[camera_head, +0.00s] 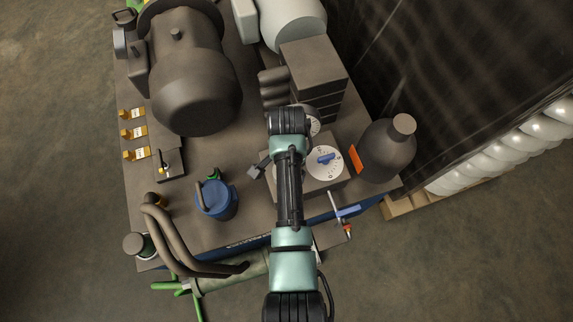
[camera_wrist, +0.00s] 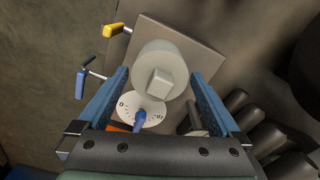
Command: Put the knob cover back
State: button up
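A pale grey round cover (camera_wrist: 160,78) with a square grip on top shows in the wrist view, over the brown box. My gripper (camera_wrist: 160,72) is above it with its two blue fingers spread, one on each side. I see a thin gap beside the cover, so the fingers look open. I cannot tell whether the cover touches the box. Beside it on the box is a white dial with a blue knob (camera_wrist: 141,117), uncovered. The knob also shows in the head view (camera_head: 326,158), right of my arm. My arm hides the cover and gripper there.
A dark bottle-shaped vessel (camera_head: 387,150) stands right of the box (camera_head: 318,184). A large motor (camera_head: 195,85) and a blue pot (camera_head: 217,200) are to the left. Clamps with a yellow handle (camera_wrist: 117,30) and a blue handle (camera_wrist: 80,86) stick out near the box.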

notch_tip(320, 180, up, 13)
jog(key=p, duration=0.2)
jog(key=w+r+n+t, duration=0.2)
jog(key=w+r+t, duration=0.3)
jog(key=r, duration=0.4)
jog(key=w+r+n+t, duration=0.2)
jog(key=w+r+t, duration=0.2)
jog(key=w+r, duration=0.4)
notch_tip(320, 180, up, 16)
jog(key=w+n+t, duration=0.2)
jog(key=t, duration=0.4)
jog(key=s+r+n+t, duration=0.2)
jog(key=s+r+t, duration=0.4)
jog(key=r, duration=0.9)
jog(key=s+r+n+t, duration=0.2)
jog(key=s+r+t, duration=0.4)
jog(key=s+r, duration=0.5)
notch_tip(320, 180, up, 4)
jog(key=shift+r+n, duration=0.1)
jog(key=shift+n, duration=0.2)
jog(key=shift+a, duration=0.1)
